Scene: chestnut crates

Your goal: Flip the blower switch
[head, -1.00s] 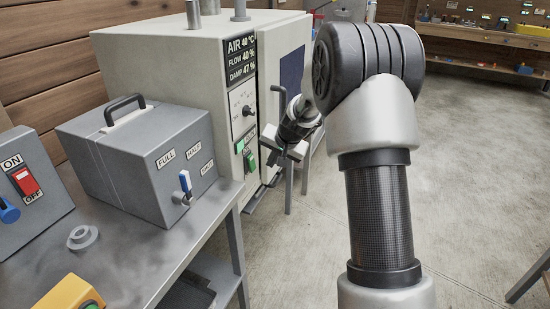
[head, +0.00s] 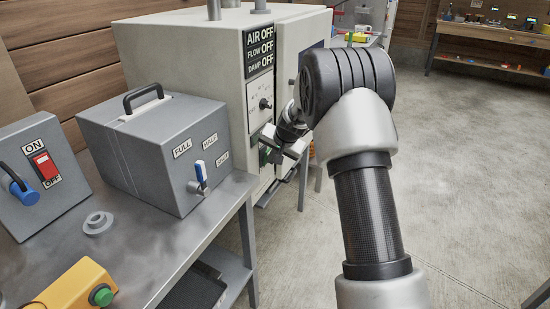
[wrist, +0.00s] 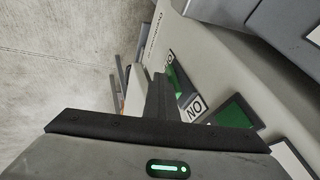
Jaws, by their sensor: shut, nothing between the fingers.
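A pale cabinet (head: 190,55) stands behind the bench with a black display (head: 260,48) reading AIR OFF, FLOW OFF, DAMP OFF. Low on its front panel is a green switch (head: 264,156), partly hidden by my gripper (head: 276,143). In the wrist view, a green rocker (wrist: 174,80) sits by an ON label (wrist: 194,107), close beside my gripper's fingertips (wrist: 158,92). The fingers are shut and empty. Whether they touch the rocker I cannot tell. A second green patch (wrist: 235,114) lies to its right.
A grey box (head: 150,150) with a blue-handled lever and FULL and HALF labels stands on the metal bench (head: 140,235). Left of it is a grey box with a red ON/OFF rocker (head: 46,166). A yellow button box (head: 75,290) is in front. Open floor lies right.

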